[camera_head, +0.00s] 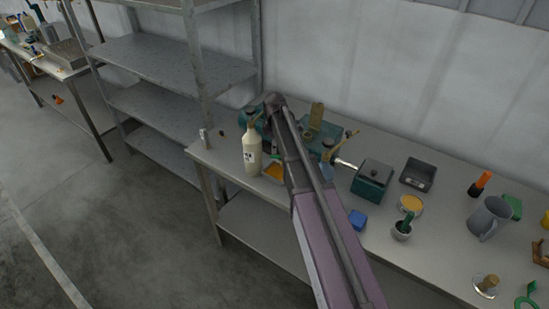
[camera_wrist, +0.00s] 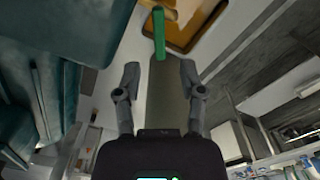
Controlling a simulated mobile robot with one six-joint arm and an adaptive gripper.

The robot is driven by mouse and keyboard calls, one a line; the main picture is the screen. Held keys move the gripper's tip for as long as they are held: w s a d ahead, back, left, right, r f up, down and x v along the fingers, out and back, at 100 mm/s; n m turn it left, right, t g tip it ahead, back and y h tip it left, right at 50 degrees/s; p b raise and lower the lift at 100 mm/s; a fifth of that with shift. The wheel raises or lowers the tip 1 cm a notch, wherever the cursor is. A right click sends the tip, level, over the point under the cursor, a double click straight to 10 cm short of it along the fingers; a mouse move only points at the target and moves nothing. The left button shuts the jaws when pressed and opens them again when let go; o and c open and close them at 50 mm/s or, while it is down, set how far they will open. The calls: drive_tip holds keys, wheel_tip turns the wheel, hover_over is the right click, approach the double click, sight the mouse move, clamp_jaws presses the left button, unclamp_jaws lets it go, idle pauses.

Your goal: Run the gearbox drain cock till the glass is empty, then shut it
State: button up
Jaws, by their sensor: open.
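The teal gearbox (camera_head: 322,132) stands on the bench behind my arm, which hides part of it. Teal surfaces fill the left of the wrist view (camera_wrist: 45,50). A green bar-shaped handle (camera_wrist: 159,34), which looks like the drain cock's lever, points toward my gripper. My gripper (camera_wrist: 159,72) is open, with the handle's near end just ahead, centred between the fingertips and apart from them. An orange-brown tray (camera_wrist: 206,32) lies beyond the handle; it also shows beside my arm in the head view (camera_head: 273,172). I cannot make out the glass or its level.
A cream bottle (camera_head: 252,152) stands left of the tray, close to my arm. Metal shelving (camera_head: 160,60) rises at the left.

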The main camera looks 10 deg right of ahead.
sight(274, 156)
drive_tip(key=shift+f+b, duration=1.65)
drive_tip(key=shift+f, duration=0.3)
clamp_jaws()
